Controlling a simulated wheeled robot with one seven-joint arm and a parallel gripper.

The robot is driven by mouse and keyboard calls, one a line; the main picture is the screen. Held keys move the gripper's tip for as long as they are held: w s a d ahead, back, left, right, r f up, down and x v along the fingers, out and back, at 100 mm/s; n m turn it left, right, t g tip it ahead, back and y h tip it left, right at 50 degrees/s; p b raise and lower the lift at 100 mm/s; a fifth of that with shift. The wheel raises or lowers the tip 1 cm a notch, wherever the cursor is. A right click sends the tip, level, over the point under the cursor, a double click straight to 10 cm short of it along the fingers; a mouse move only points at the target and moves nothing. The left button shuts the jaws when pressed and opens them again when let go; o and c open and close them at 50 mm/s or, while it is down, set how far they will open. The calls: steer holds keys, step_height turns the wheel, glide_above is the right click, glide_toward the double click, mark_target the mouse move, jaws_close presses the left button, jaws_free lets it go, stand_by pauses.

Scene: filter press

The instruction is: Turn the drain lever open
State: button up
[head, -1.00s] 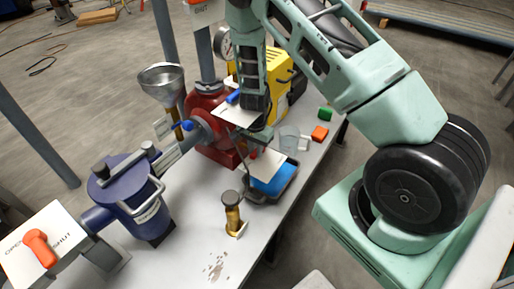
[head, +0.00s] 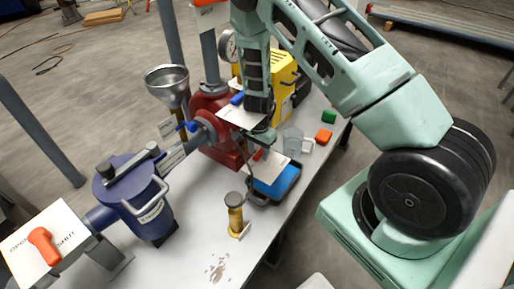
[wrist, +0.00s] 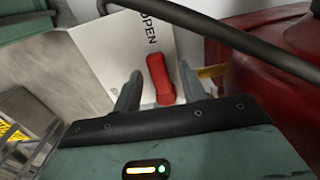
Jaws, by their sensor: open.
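The drain lever, a short red handle (wrist: 159,76), stands out from a white plate (wrist: 112,48) marked OPEN in the wrist view. My gripper (wrist: 157,88) is open, with one finger on each side of the lever's near end. I cannot tell whether either finger touches it. In the head view my gripper (head: 264,136) is beside the red pump body (head: 216,130), above the blue tray (head: 275,183). There only a bit of red shows by a pale plate (head: 268,170), and my arm hides much of that spot.
A dark bar (wrist: 225,33) crosses above the lever in the wrist view. On the bench stand a blue strainer (head: 136,200), a brass-coloured piece (head: 235,214), a clear jug (head: 293,142) and a yellow unit (head: 258,68). Another orange lever (head: 43,246) is at lower left.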

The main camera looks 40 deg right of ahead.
steer(key=n, duration=0.1)
steer(key=n+b, duration=0.1)
steer(key=s, duration=0.1)
steer(key=shift+d+f+n+b, duration=0.2)
steer(key=shift+d+n+b, duration=0.1)
steer(key=shift+n, duration=0.1)
step_height(320, 180, up, 18)
steer(key=n, duration=0.4)
steer(key=s+a+r+n+p, duration=0.1)
steer(key=s+a+r+n, duration=0.3)
steer(key=a+n, duration=0.2)
steer(key=s+a+r+n+y+p, duration=0.1)
steer(key=s+a+r+n+p, duration=0.1)
steer(key=s+a+r+n, duration=0.2)
steer(key=shift+s+a+n, duration=0.2)
steer(key=shift+a+n, duration=1.05)
steer(key=shift+n, duration=0.05)
steer(key=shift+r, duration=0.1)
